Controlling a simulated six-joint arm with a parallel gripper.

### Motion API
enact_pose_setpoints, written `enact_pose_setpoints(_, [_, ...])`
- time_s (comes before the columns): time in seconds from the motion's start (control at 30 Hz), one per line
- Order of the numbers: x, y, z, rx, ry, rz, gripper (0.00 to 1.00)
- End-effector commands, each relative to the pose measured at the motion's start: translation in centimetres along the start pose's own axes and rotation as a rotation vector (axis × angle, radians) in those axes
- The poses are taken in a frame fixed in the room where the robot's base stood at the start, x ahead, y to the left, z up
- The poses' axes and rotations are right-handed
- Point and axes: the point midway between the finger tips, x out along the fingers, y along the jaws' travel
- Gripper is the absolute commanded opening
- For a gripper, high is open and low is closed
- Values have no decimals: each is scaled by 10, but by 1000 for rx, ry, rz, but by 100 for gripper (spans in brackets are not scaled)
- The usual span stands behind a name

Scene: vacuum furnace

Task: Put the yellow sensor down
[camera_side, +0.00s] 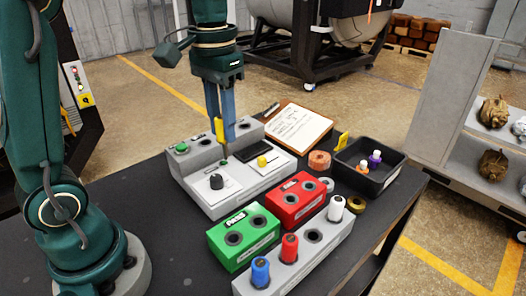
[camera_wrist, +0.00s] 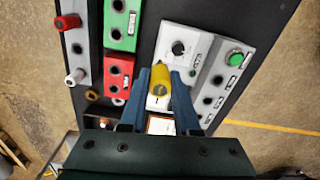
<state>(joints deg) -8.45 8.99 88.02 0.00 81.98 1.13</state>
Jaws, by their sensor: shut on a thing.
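The yellow sensor (camera_side: 219,130) is held between the blue fingers of my gripper (camera_side: 222,138), above the grey console (camera_side: 240,190). In the wrist view the yellow sensor (camera_wrist: 160,80) sits between the two fingertips of my gripper (camera_wrist: 160,86). My gripper is shut on it and points down. Below the fingers a thin dark part reaches toward the console top; I cannot tell whether it touches. The grey rack (camera_side: 318,258) at the front holds a blue plug (camera_side: 260,271), a red plug (camera_side: 289,248) and a white plug (camera_side: 336,208), with an open hole between the red and white ones.
The console has a black knob (camera_side: 216,182), yellow button (camera_side: 261,161) and green button (camera_side: 182,148). A green box (camera_side: 243,255) and red box (camera_side: 297,217) stand in front.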

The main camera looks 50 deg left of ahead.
Motion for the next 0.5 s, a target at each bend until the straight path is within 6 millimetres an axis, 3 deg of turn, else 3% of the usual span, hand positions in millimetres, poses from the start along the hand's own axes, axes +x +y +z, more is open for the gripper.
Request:
enact_pose_setpoints(0.1, [6,-5,11,71,-15,1,0])
enact_pose_setpoints(0.5, [13,-5,16,270,-31,5,0])
